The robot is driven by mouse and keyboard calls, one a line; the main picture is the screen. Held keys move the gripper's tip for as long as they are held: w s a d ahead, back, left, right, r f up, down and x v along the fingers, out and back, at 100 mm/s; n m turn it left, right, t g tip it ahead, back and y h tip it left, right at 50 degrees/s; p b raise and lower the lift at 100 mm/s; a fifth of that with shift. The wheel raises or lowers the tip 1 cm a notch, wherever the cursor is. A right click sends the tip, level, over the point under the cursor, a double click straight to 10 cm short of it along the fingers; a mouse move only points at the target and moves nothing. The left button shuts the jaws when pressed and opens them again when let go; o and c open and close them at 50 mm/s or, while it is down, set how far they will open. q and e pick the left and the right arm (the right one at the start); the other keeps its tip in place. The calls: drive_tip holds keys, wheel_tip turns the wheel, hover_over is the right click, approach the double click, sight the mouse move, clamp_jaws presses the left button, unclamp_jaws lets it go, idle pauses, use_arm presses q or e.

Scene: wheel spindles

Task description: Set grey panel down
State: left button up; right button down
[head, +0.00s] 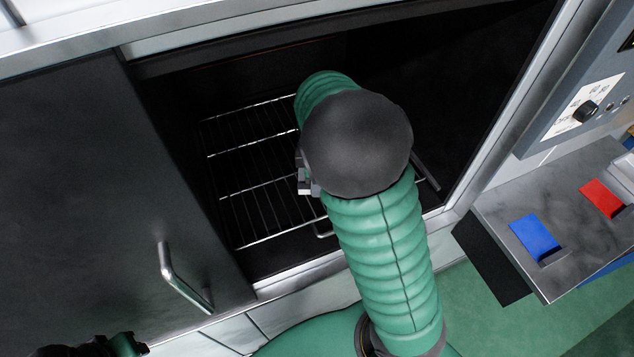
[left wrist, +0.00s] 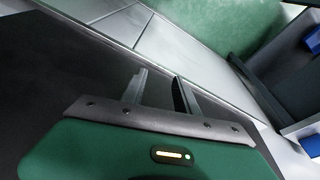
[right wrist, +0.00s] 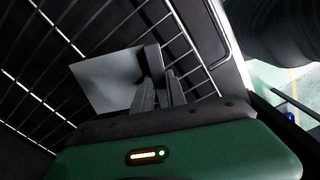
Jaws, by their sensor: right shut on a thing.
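The grey panel (right wrist: 104,80) is a flat, light-grey plate, seen in the right wrist view over the wire rack. Its right edge is at my right gripper (right wrist: 160,82), which is shut on it. The wire rack (head: 250,180) lies inside a dark oven-like chamber. In the head view my right arm reaches into this chamber and hides the panel; whether the panel touches the rack cannot be told. My left gripper (left wrist: 160,80) is open and empty, its two fingers apart, in front of a dark surface and white tiles.
A dark door (head: 90,190) with a metal handle (head: 180,280) stands at the left of the chamber. A grey counter (head: 500,215) with a blue block (head: 534,237) and a red block (head: 601,198) is at the right. A control panel with a black knob (head: 585,111) is above it.

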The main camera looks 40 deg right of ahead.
drive_tip(key=shift+a+f, duration=0.15)
drive_tip(key=shift+f, duration=0.25)
drive_tip(key=shift+w, duration=0.25)
drive_tip(key=c, duration=1.8)
unclamp_jaws()
drive_tip(key=shift+f, duration=0.2)
drive_tip(key=o, duration=0.4)
drive_tip(key=shift+s+d, duration=0.15)
drive_tip(key=shift+d, duration=0.35)
drive_tip(key=shift+o, duration=0.2)
drive_tip(key=shift+a+r, duration=0.3)
wheel_tip(320, 180, up, 7)
drive_tip(key=shift+d+r, duration=0.1)
